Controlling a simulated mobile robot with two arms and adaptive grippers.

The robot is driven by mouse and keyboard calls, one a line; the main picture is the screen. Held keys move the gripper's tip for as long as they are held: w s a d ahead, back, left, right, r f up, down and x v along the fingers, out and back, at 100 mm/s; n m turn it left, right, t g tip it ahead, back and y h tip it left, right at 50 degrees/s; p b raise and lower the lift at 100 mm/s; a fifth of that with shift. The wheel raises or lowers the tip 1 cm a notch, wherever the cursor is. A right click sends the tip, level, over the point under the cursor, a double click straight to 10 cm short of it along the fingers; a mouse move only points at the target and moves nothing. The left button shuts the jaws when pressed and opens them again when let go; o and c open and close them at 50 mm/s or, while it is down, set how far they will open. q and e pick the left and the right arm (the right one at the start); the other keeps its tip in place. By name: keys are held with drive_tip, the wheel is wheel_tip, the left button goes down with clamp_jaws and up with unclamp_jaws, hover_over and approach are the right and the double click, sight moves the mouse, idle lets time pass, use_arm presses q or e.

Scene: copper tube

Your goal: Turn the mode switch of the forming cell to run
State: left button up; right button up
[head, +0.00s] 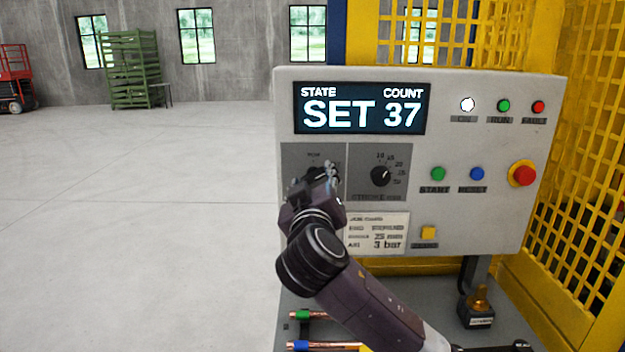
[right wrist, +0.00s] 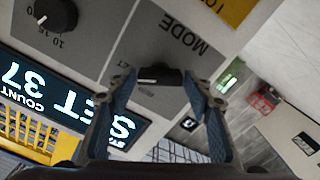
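The mode switch (right wrist: 160,76) is a black knob with a pale pointer line, on a grey plate lettered MODE. In the right wrist view it lies between the two blue fingertips of my right gripper (right wrist: 160,85). The fingers are spread, with what looks like a narrow gap at each side; contact is not clear. In the head view my right gripper (head: 318,175) covers most of the switch on the control panel (head: 460,225). The display (head: 361,108) reads STATE SET, COUNT 37. My left gripper is not in view.
The stroke knob (head: 381,176) is right of the switch. Green start (head: 438,174) and blue reset (head: 477,174) buttons and a red emergency button (head: 523,174) sit further right. Yellow mesh guarding (head: 590,130) stands behind. Copper tubes (head: 315,346) lie below. The floor at left is clear.

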drive_tip(key=c, duration=0.7)
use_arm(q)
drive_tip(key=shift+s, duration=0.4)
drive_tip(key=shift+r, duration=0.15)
use_arm(e)
drive_tip(key=shift+n, duration=0.3)
drive_tip(key=shift+a+r+n+p, duration=0.1)
drive_tip(key=shift+n+p, duration=0.6)
drive_tip(key=shift+n, duration=0.3)
drive_tip(key=n+p, duration=0.2)
drive_tip(key=n, duration=0.1)
drive_tip(key=n+p, duration=0.3)
drive_tip(key=n, duration=0.2)
use_arm(q)
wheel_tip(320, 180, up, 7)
drive_tip(key=p, duration=0.1)
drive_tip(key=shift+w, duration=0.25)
use_arm(e)
drive_tip(key=shift+f+n, duration=0.2)
drive_tip(key=shift+n, duration=0.4)
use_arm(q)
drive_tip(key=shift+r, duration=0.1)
use_arm(e)
drive_tip(key=shift+f, duration=0.1)
